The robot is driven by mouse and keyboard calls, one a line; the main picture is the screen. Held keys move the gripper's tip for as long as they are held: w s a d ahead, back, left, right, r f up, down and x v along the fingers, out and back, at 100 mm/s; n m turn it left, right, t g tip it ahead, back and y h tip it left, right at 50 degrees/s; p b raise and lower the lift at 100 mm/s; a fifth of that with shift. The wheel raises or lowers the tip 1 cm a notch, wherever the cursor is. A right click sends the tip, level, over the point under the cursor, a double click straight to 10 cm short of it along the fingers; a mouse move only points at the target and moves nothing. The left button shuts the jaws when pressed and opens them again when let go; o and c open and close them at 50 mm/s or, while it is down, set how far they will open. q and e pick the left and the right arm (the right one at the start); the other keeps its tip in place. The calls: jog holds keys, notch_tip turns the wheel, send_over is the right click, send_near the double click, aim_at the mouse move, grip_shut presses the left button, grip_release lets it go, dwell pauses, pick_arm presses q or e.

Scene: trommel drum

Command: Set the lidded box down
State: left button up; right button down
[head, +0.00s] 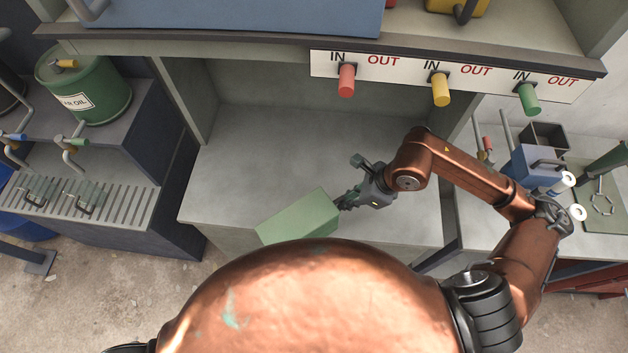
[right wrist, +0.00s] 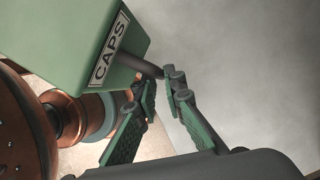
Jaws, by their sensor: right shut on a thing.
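A green box (head: 300,216) is over the front part of the grey bench surface (head: 285,135), and my own body hides its near side. In the right wrist view the box (right wrist: 75,40) bears a "CAPS" label and has a dark handle bar (right wrist: 147,67) coming out of its side. My right gripper (head: 347,198) is at the right end of the box. In the right wrist view its green-padded fingers (right wrist: 158,90) are closed on the handle bar. I cannot tell whether the box touches the bench. My left gripper is not in view.
Red (head: 346,80), yellow (head: 440,88) and green (head: 529,98) knobs project from the labelled IN/OUT strip above the bench. A green oil drum (head: 85,90) stands at the left. A blue box (head: 535,165) is at the right. The bench behind the green box is clear.

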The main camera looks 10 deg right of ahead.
jog(key=w+d+m+t+h+b, duration=0.2)
jog(key=w+d+m, duration=0.35)
jog(key=m, duration=0.25)
jog(key=w+f, duration=0.1)
jog(key=f, duration=0.2)
jog(key=w+d+f, duration=0.1)
jog(key=w+f, duration=0.1)
jog(key=f, duration=0.1)
jog(key=w+d+f, duration=0.1)
jog(key=w+f, duration=0.1)
jog(key=f, duration=0.1)
jog(key=shift+w+d+f+p, duration=0.1)
jog(key=shift+d+f+p, duration=0.15)
jog(key=shift+p, duration=0.1)
jog(key=c, duration=2.4)
grip_release()
jog(key=o, duration=0.4)
